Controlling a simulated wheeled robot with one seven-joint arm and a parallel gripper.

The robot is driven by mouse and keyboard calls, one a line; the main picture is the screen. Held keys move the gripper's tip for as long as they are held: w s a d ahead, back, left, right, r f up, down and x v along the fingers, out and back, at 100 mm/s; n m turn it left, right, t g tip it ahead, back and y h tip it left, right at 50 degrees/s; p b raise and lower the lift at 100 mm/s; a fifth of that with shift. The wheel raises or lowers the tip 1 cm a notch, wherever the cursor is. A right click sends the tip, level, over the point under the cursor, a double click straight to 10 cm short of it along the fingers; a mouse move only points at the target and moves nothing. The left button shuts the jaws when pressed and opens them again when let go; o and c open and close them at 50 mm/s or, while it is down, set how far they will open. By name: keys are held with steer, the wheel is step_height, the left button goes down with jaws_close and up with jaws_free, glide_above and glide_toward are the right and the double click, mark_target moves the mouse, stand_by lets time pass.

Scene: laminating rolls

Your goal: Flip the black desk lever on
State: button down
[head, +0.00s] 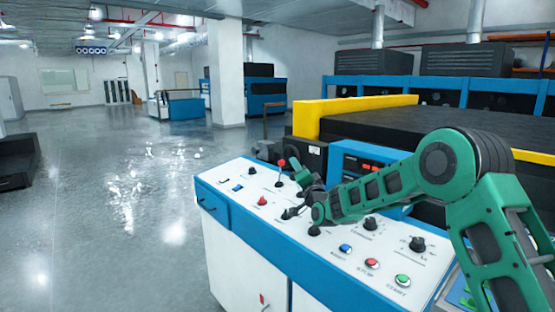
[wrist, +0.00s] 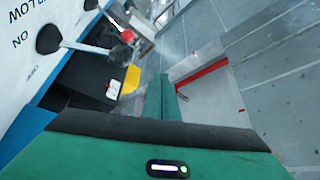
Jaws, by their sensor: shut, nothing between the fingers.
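The black desk lever shows in the wrist view as a round black knob (wrist: 48,40) with a metal rod running right from it, beside the printed word ON. In the head view my arm and dark parts crowd that area, and I cannot pick the lever out surely. My gripper (head: 303,190) is over the middle of the white control panel (head: 233,196). In the wrist view its green fingers (wrist: 164,90) are together and hold nothing. The lever lies up and left of the fingers there, and no contact shows.
A red-balled lever (head: 281,163) stands near the panel's back edge; its red ball also shows in the wrist view (wrist: 127,37). Blue (head: 345,248), red (head: 372,263) and green (head: 403,280) buttons line the front. A yellow-edged black machine (head: 352,106) is behind. Open floor lies left.

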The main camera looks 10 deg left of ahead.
steer(key=s+a+r, duration=0.6)
steer(key=shift+s, duration=0.35)
steer(key=shift+a+f, duration=0.1)
